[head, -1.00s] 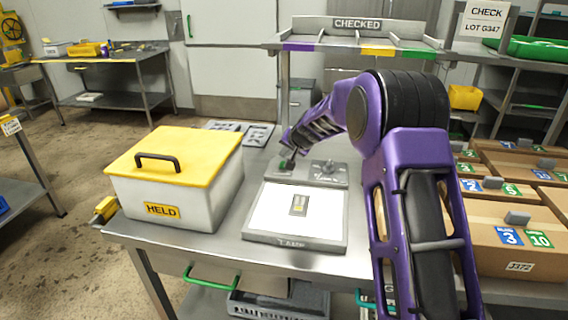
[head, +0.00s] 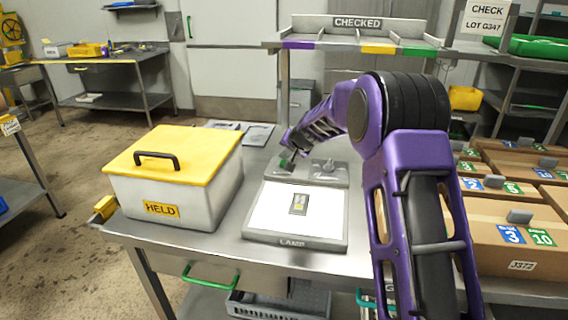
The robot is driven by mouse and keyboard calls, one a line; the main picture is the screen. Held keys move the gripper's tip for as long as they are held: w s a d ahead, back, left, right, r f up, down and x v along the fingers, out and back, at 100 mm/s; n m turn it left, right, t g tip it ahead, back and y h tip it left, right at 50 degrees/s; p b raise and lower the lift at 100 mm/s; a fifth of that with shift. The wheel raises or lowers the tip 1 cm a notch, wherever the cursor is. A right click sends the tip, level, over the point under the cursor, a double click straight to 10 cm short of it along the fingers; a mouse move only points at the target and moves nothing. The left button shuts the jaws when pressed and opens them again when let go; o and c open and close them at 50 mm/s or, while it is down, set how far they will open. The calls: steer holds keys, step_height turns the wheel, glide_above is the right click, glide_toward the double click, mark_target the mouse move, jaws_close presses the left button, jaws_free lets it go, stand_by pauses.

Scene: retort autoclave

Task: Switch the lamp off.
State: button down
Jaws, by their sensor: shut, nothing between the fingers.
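The lamp (head: 266,222) is a flat grey box labelled LAMP on the steel bench, with a bright white top panel. A small grey packet (head: 299,204) with a yellow mark lies on the panel. Behind the panel is a raised grey strip with a metal fitting (head: 327,168) on its right part. My gripper (head: 287,162) is small in the view at the strip's left end, beside a dark green part. It looks shut and empty. My arm's wrist hides part of that spot, so I cannot tell whether the fingers touch anything there.
A white box with a yellow lid (head: 172,178), marked HELD, stands left of the lamp. A shelf marked CHECKED (head: 357,40) rises behind. Cardboard boxes (head: 515,235) are at the right, beyond my arm.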

steer(key=shift+f+b, duration=0.55)
stand_by(0.4)
steer(key=shift+r, duration=0.1)
steer(key=shift+r+p, duration=0.65)
steer(key=shift+r, duration=0.25)
step_height(320, 180, up, 6)
steer(key=p, duration=0.4)
